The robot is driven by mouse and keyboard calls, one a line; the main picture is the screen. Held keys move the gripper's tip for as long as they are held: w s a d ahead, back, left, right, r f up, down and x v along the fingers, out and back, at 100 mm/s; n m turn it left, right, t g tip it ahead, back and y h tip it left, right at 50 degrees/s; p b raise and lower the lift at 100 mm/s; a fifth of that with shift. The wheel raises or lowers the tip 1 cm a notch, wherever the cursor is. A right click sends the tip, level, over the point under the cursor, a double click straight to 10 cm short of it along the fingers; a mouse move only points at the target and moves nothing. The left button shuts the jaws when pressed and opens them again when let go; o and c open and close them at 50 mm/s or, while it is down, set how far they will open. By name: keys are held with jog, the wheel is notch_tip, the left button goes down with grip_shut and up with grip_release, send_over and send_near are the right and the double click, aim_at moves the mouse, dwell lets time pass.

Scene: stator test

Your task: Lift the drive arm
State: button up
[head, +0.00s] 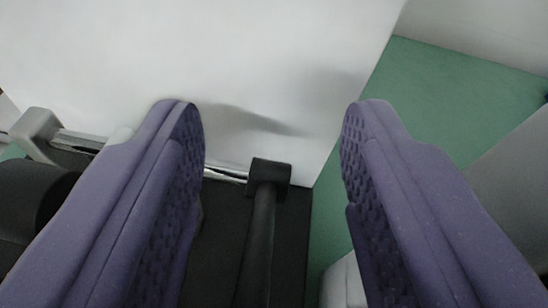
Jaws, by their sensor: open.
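My gripper (274,107) is open, with its two purple fingers wide apart and nothing held between them. A black bar with a block-shaped end (268,176) shows between the fingers, lower in the picture; it looks like the drive arm. The bar runs down to the bottom edge of the picture, apart from both fingers. Its lower end is out of view. I cannot tell from this view how far the fingertips are above or beyond it.
A large white panel (250,60) fills the top middle, with a dark surface (225,225) below it. A grey bracket (38,128) and a dark rounded part (30,190) are at the left. A green surface (440,90) lies at the right.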

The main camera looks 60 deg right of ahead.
jog(key=s+a+p, duration=0.1)
jog(key=s+a, duration=0.4)
jog(key=shift+s+a+r, duration=0.35)
jog(key=shift+a+r, duration=0.05)
dwell(0.4)
